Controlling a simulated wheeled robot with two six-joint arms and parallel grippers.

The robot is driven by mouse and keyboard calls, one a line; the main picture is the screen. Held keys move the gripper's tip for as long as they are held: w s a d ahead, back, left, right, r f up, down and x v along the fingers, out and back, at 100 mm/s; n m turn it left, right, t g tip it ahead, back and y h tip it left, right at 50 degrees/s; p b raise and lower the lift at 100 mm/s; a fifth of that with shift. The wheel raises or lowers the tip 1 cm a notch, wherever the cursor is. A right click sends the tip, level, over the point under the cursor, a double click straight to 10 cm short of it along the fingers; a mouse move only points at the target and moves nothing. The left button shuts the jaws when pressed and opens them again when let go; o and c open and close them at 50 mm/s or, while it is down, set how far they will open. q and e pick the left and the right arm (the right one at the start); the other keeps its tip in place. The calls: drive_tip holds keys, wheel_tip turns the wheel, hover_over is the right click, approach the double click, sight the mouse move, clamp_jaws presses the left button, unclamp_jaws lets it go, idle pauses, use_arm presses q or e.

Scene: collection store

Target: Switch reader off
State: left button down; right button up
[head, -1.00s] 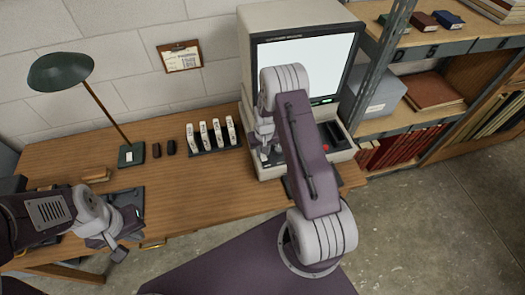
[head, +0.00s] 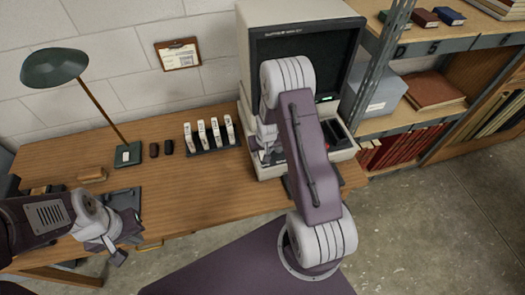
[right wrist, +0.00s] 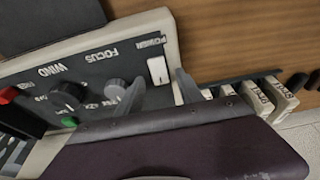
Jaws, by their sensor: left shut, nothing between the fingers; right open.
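The reader (head: 300,45) is a large cream machine at the back of the desk, with a dark screen. In the head view my right arm hides part of the panel. My left gripper (head: 115,250) is shut and empty near the desk's front left.
A green lamp (head: 55,68), two small dark objects and a rack of white boxes (head: 210,133) stand on the desk (head: 200,195). Metal shelving with a grey box (head: 375,95) and red books is close on the reader's right. The desk's middle is clear.

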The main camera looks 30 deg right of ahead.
drive_tip(key=v, duration=0.9)
drive_tip(key=s+a+r+n, duration=0.2)
drive_tip(key=s+a+r, duration=0.3)
drive_tip(key=a+r, duration=0.35)
drive_tip(key=s+a+f+g+y, duration=0.1)
drive_tip(key=s+a+f+g, duration=0.1)
drive_tip(key=s, duration=0.8)
drive_tip(key=shift+s, duration=0.35)
drive_tip(key=shift+w, duration=0.1)
